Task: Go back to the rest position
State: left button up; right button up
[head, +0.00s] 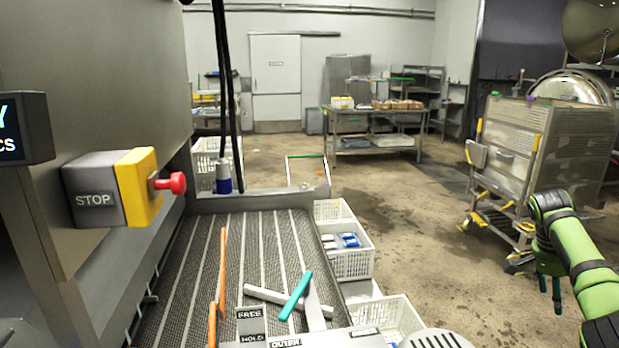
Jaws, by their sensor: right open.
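My right gripper (551,300) hangs at the right edge of the head view, at the end of my green and black arm. Its dark fingers point down and are apart, with nothing between them. It is in front of the metal cart and clear of the conveyor. My left gripper is not in view.
A ribbed conveyor (190,262) lies ahead, with a teal-handled tool (296,295) at its near end. A red STOP button (172,183) juts out at left. White crates (352,262) stand beside the conveyor. A wheeled metal cart (565,140) stands right. Floor between is clear.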

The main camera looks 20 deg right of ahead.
jog(key=s+d+f+n+h, duration=0.2)
jog(key=s+d+f+n, duration=0.2)
jog(key=f, duration=0.4)
jog(key=s+d+f+n+h, duration=0.2)
jog(key=s+d+f+n, duration=0.1)
jog(key=f, duration=0.5)
jog(key=s+d+f+n+h, duration=0.1)
jog(key=s+d+f+n, duration=0.3)
jog(key=f, duration=0.4)
jog(key=s+d+f+n+t, duration=0.1)
jog(key=s+f+n+t, duration=0.1)
jog(key=s+f+n, duration=0.55)
jog(key=s+f+n+t, duration=0.2)
jog(key=s+n, duration=0.3)
jog(key=s, duration=0.6)
jog(key=s+a+f+m+g+y, duration=0.1)
jog(key=s+a+f+y, duration=0.1)
jog(key=a+f, duration=0.95)
jog(key=s+a+f+m+y, duration=0.1)
jog(key=s+a+f+y, duration=0.2)
jog(key=a+f, duration=0.8)
jog(key=s+a+f+m+y, duration=0.1)
jog(key=a+f+y, duration=0.1)
jog(key=a, duration=1.5)
jog(key=s+a+f+m+y, duration=0.1)
jog(key=a+y, duration=0.1)
jog(key=a, duration=1.5)
jog(key=shift+f, duration=0.35)
